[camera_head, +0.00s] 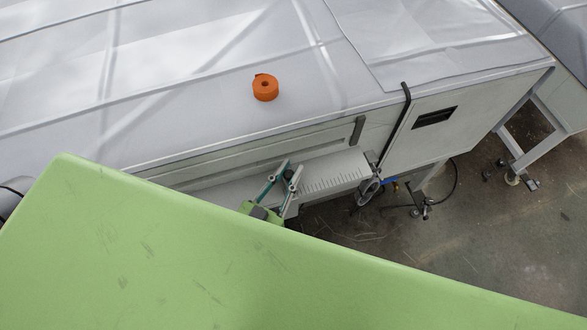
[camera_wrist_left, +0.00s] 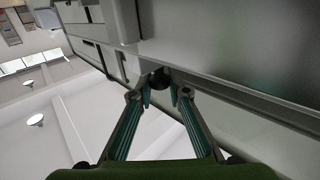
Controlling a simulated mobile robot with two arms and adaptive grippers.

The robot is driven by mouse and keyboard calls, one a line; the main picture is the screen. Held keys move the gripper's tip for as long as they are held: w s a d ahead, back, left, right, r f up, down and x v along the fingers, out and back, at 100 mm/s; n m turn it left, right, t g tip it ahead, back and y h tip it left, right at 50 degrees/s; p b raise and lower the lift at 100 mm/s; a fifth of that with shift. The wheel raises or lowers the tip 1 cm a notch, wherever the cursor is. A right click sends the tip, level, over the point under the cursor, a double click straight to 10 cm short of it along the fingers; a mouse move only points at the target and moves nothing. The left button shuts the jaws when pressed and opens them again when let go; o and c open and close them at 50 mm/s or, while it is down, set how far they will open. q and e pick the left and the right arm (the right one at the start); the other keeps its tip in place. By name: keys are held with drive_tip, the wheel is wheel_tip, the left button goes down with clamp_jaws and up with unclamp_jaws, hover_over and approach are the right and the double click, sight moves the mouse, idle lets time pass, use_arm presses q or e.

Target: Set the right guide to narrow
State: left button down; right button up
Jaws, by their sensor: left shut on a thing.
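My left gripper (camera_head: 291,169) reaches up to the front of the grey machine, at the left end of a pale shelf with ruled marks (camera_head: 335,174). In the left wrist view its two teal fingers (camera_wrist_left: 160,93) are on either side of a small black knob (camera_wrist_left: 160,77) under the machine's edge. The fingers are shut on this knob, though the contact itself is hard to see. In the head view the knob is hidden at the fingertips. I cannot tell the guide's setting. My right gripper is in neither view.
An orange roll (camera_head: 265,88) lies on the machine's grey top (camera_head: 200,70). A dark upright handle (camera_head: 357,130) is on the front, right of my gripper. A bent black bar (camera_head: 396,125) stands further right. Open floor (camera_head: 490,240) lies at the right.

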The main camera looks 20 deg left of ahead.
use_arm(q)
drive_tip(key=shift+a, duration=0.15)
drive_tip(key=c, duration=2)
unclamp_jaws()
drive_tip(key=shift+o, duration=0.4)
drive_tip(key=shift+s+a, duration=0.1)
drive_tip(key=shift+s, duration=0.1)
drive_tip(key=s+a, duration=0.2)
drive_tip(key=s, duration=1)
